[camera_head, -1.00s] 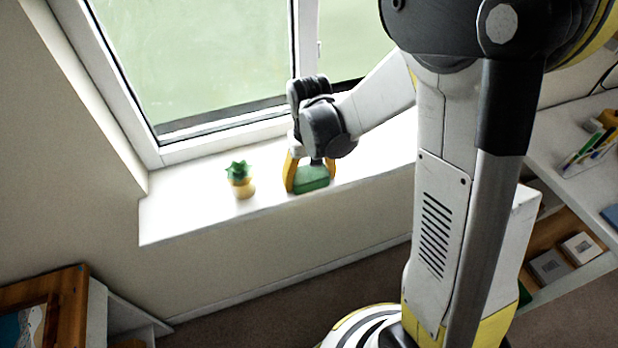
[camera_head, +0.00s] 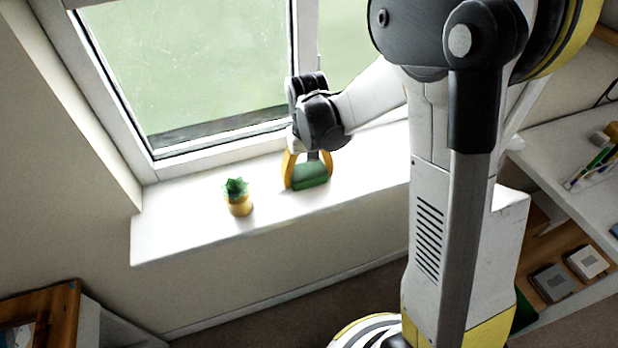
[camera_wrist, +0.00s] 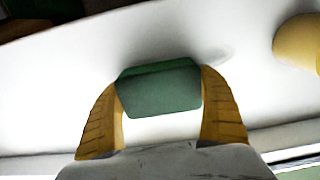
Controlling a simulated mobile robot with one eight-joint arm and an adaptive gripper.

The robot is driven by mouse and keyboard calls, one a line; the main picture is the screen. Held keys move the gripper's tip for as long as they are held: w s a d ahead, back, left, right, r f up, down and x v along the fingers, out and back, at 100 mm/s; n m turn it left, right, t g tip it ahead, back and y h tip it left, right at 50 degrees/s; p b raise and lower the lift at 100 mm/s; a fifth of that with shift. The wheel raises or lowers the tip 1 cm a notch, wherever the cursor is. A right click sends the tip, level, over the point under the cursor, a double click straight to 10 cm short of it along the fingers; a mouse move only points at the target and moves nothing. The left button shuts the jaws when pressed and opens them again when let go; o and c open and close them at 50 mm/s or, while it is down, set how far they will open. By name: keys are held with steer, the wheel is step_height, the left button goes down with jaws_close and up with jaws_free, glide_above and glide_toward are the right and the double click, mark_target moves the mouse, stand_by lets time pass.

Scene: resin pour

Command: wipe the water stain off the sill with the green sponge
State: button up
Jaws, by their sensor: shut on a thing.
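The green sponge (camera_head: 311,177) is on the white window sill (camera_head: 180,232), to the right of the small potted plant. My gripper (camera_head: 307,170) is shut on it, with a yellow finger on each side. In the wrist view the sponge (camera_wrist: 160,88) sits between the two fingertips (camera_wrist: 160,92), its lower side against or very near the sill; I cannot tell exactly. A faint grey curved mark (camera_wrist: 222,54), perhaps the water stain, shows on the sill just to the right of the sponge in the wrist view. I cannot make out the stain in the head view.
A green plant in a yellow pot (camera_head: 239,204) stands on the sill, left of the sponge; the pot (camera_wrist: 300,42) also shows at the right of the wrist view. The window (camera_head: 190,70) rises behind. A shelf unit (camera_head: 560,150) is at the right. The sill's left end is clear.

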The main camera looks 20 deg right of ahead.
mark_target(307, 167)
steer(key=shift+w+r, duration=0.15)
steer(key=shift+w, duration=0.3)
steer(key=shift+w+r+p, duration=0.2)
steer(key=shift+w+p, duration=0.05)
steer(key=shift+p, duration=0.15)
steer(key=r, duration=0.1)
steer(key=r+p, duration=0.1)
steer(key=r, duration=0.1)
steer(key=shift+s+r+p, duration=0.3)
steer(key=shift+s, duration=0.05)
steer(key=shift+w+r+p, duration=0.2)
steer(key=shift+r+p, duration=0.3)
steer(key=shift+r, duration=0.15)
steer(key=shift+s+r+p, duration=0.1)
steer(key=shift+r+p, duration=0.75)
steer(key=shift+r, duration=0.5)
